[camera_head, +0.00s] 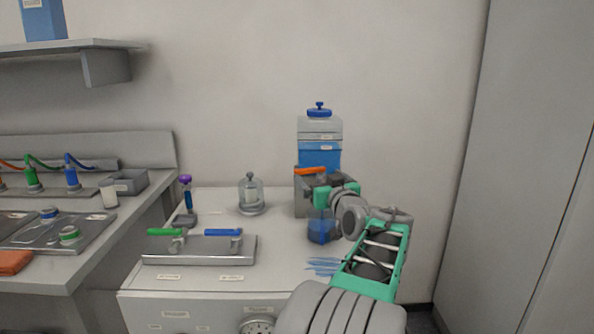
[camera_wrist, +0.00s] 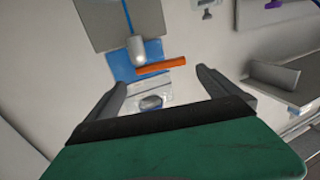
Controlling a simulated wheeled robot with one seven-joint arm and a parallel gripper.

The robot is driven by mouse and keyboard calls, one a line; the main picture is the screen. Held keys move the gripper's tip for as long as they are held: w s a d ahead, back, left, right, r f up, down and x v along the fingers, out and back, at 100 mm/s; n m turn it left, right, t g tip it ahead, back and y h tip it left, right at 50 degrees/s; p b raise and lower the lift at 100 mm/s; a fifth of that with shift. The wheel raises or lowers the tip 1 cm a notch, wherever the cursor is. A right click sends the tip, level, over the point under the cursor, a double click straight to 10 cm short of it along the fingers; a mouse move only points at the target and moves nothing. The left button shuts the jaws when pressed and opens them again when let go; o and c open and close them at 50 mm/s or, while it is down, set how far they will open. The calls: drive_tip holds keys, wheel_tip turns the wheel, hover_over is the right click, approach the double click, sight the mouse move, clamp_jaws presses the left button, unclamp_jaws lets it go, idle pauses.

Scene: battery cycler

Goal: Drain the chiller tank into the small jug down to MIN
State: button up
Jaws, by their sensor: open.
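The chiller tank (camera_head: 319,128) is clear with a blue cap and blue liquid, and stands on a grey housing. Its liquid surface lies near two small labels, too small to read. An orange tap lever (camera_head: 310,171) sits below the tank; it also shows in the wrist view (camera_wrist: 162,66). There, a blue stream (camera_wrist: 128,15) runs from the grey spout (camera_wrist: 137,50). The small jug (camera_head: 322,232) appears below the tap with blue inside, partly hidden by my arm. My gripper (camera_head: 337,192) is open beside the tap; in the wrist view (camera_wrist: 160,79) its fingers are empty, facing the lever.
A glass bell-shaped vessel (camera_head: 251,194) and a metal tray with green and blue handles (camera_head: 200,250) stand to the left. A tall grey cabinet (camera_head: 530,170) is at the right.

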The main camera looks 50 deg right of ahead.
sight(311, 170)
drive_tip(key=x, duration=0.8)
drive_tip(key=shift+a, duration=0.15)
